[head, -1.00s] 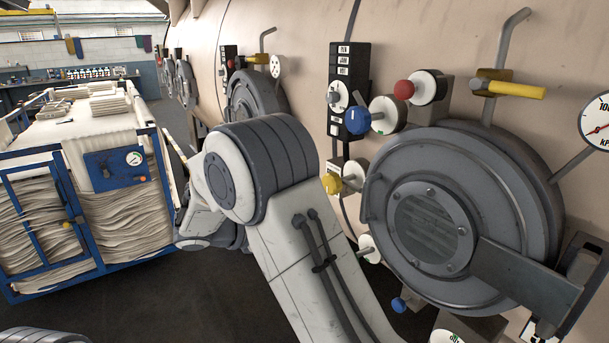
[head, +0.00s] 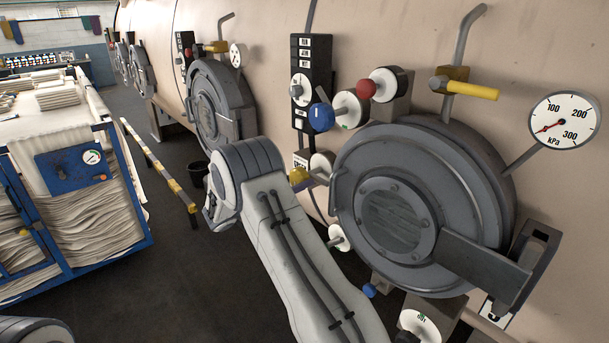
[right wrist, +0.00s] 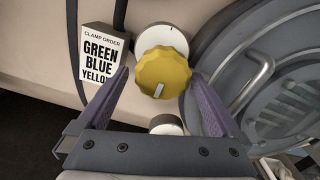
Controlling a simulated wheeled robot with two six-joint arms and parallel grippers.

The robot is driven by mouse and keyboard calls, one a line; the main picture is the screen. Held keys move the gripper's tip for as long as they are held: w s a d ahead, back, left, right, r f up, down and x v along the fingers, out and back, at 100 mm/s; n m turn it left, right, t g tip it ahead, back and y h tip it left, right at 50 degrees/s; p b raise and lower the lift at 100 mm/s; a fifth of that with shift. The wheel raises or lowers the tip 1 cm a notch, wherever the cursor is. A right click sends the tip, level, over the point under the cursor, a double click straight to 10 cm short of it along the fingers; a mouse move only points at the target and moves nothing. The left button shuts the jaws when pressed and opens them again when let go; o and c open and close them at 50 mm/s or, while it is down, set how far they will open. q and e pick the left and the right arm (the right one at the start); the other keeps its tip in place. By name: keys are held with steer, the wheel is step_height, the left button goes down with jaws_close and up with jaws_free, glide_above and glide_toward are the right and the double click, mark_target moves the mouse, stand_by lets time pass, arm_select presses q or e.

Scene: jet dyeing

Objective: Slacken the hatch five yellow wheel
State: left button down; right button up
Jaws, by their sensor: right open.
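The yellow wheel (right wrist: 163,73) fills the middle of the right wrist view, lobed, with a pale mark on its face and a white dial behind it. It also shows in the head view (head: 298,176), partly hidden by my right arm, left of the near hatch (head: 395,215). My right gripper (right wrist: 162,80) is open, with a purple-lined finger on each side of the wheel. I cannot tell whether the fingers touch it. In the head view my right arm's own links hide the gripper. My left gripper is not in view.
A "CLAMP ORDER" label (right wrist: 101,60) reads green, blue, yellow. A blue knob (head: 321,117), a red knob (head: 366,89) and a yellow-handled valve (head: 475,91) sit above the hatch. A gauge (head: 563,119) is at right. A fabric-filled cart (head: 100,130) stands left; floor lies between.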

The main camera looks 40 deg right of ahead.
steer(key=shift+d, duration=0.55)
steer(key=shift+c, duration=0.3)
